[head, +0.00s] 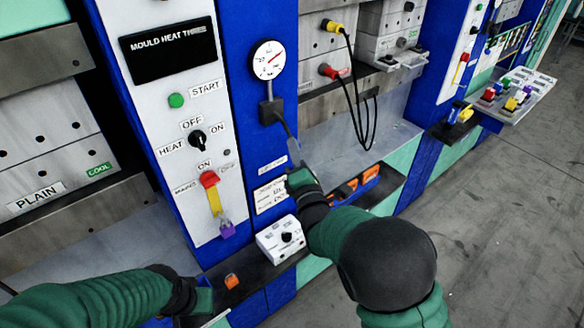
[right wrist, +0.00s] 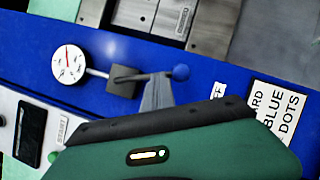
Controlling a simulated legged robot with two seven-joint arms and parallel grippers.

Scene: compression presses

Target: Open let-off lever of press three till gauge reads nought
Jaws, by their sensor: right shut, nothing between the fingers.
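The round white gauge (head: 268,60) is on the blue column beside the panel marked MOULD HEAT THREE. Its red needle points up and right in the head view; its figures are too small to read. The gauge also shows in the right wrist view (right wrist: 68,62). Below it is a dark block (head: 271,111).
A white control box (head: 284,239) stands on the ledge below my right gripper, with a small orange piece (head: 231,281) to its left. Black cables (head: 362,95) hang right of the gauge.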

